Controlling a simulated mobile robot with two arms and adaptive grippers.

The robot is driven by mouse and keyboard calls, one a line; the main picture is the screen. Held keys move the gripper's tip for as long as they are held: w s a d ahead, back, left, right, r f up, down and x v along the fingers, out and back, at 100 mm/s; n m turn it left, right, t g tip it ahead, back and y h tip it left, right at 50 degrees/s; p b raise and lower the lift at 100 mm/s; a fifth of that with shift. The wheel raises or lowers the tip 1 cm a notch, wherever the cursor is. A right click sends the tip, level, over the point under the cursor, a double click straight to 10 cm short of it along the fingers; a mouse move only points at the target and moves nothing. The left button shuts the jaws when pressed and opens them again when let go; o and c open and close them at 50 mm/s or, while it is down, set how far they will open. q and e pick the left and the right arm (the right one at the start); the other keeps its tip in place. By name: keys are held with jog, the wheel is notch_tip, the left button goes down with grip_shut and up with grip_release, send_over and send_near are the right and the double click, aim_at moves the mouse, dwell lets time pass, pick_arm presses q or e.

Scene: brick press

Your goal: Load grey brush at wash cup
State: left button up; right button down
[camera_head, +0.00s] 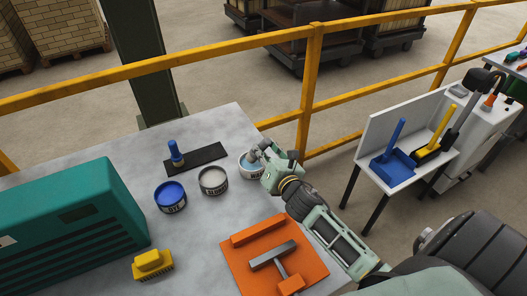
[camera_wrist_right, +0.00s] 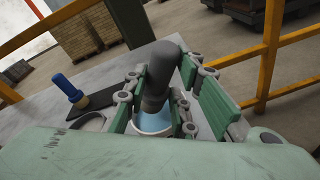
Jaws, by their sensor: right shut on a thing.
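The wash cup (camera_head: 247,168) is a white cup with dark lettering on the grey table; it also shows in the right wrist view (camera_wrist_right: 148,125) with light blue inside. My right gripper (camera_head: 264,160) is over the cup. In the right wrist view it (camera_wrist_right: 157,95) is shut on the grey brush (camera_wrist_right: 160,72). The brush's lower end is at the cup's mouth; its tip is hidden, so I cannot tell how deep it reaches. My left gripper is not in view.
A blue cup (camera_head: 170,196) and a grey cup (camera_head: 213,180) stand left of the wash cup. A blue brush (camera_head: 176,153) stands on a dark mat (camera_head: 208,155) behind them. A yellow brush (camera_head: 152,264), an orange board (camera_head: 245,270) and a teal machine (camera_head: 75,220) are nearer. A yellow railing (camera_head: 230,58) runs behind.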

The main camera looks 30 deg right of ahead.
jog(key=shift+f, duration=0.2)
dwell(0.4)
jog(key=shift+f+b, duration=0.6)
dwell(0.8)
notch_tip(320, 180, up, 7)
jog(key=p, duration=0.7)
dwell(0.7)
